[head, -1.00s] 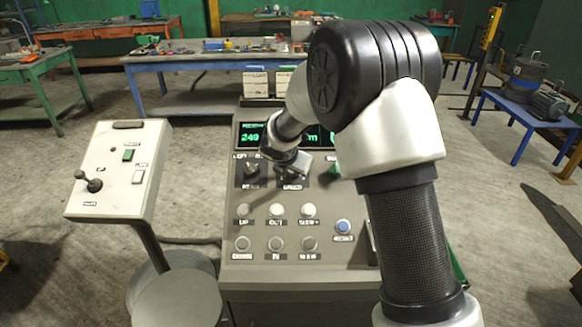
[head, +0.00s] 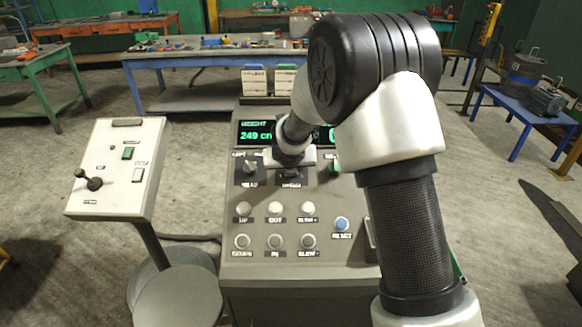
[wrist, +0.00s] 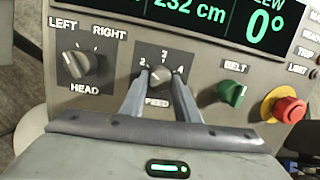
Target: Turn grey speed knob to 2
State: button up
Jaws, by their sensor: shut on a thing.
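The grey speed knob (wrist: 160,76) sits on a dark square plate on the console, between the head knob and the green belt knob. In the wrist view the marks 2, 3 and 4 show around it, from left to right. My gripper (wrist: 160,80) has one finger on each side of the knob and is shut on it. The fingers cover part of the plate and its label. I cannot tell clearly which mark the knob points to. In the head view my gripper (head: 290,172) is over the speed plate and mostly hides the knob.
The grey head knob (wrist: 83,66) is left of the fingers. The green belt knob (wrist: 232,93) and a red stop button (wrist: 289,108) on a yellow base are to the right. A lit display (wrist: 215,20) is above. Several round buttons (head: 275,209) lie below.

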dwell(0.3)
jog(key=o, duration=1)
jog(key=shift+o, duration=0.2)
jog(key=p+v, duration=0.3)
jog(key=v, duration=1.4)
jog(key=shift+s+r+p, duration=0.2)
jog(key=shift+p, duration=0.1)
